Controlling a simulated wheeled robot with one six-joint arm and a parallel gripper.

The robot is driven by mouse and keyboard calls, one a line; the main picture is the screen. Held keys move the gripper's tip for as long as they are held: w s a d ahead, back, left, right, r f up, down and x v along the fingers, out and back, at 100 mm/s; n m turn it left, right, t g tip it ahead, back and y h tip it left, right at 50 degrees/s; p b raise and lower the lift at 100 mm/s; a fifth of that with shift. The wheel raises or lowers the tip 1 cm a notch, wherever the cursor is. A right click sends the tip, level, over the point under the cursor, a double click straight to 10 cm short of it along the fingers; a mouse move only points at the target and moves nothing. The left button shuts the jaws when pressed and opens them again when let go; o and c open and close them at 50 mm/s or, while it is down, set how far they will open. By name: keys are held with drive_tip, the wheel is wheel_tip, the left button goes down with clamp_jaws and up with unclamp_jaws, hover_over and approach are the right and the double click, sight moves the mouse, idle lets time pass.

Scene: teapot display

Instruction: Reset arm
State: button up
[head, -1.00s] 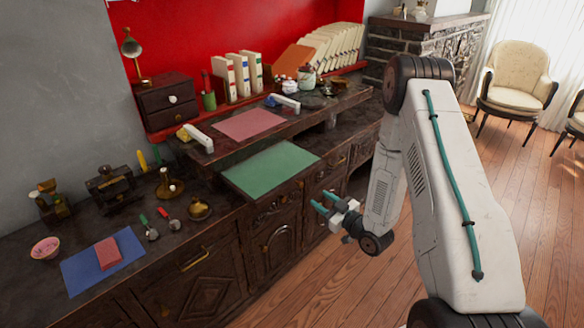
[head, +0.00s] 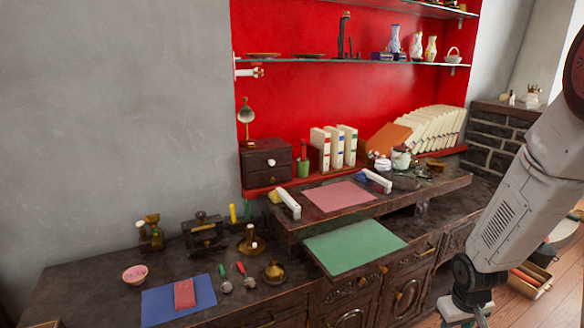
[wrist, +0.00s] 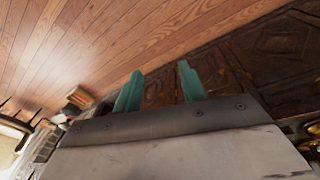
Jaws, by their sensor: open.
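My gripper shows in the wrist view (wrist: 160,88) with its two teal fingers apart and nothing between them. It is over the wooden floor (wrist: 110,40), beside the dark carved cabinet front (wrist: 270,50). In the head view my arm comes down on the right side, in front of the right part of the cabinet (head: 345,300). The fingers are cut off by the bottom edge of that view.
A raised shelf carries a pink mat (head: 338,196). An open box (head: 530,280) stands on the floor at right.

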drive_tip(key=s+a+r, duration=0.4)
drive_tip(key=s+r, duration=0.3)
drive_tip(key=r, duration=0.2)
drive_tip(key=s+a+r, duration=0.4)
drive_tip(key=s+r, duration=0.3)
drive_tip(key=r, duration=0.3)
drive_tip(key=s+a+r+m+y, duration=0.1)
drive_tip(key=s+a+r, duration=0.4)
drive_tip(key=r, duration=0.5)
drive_tip(key=shift+s, duration=1.15)
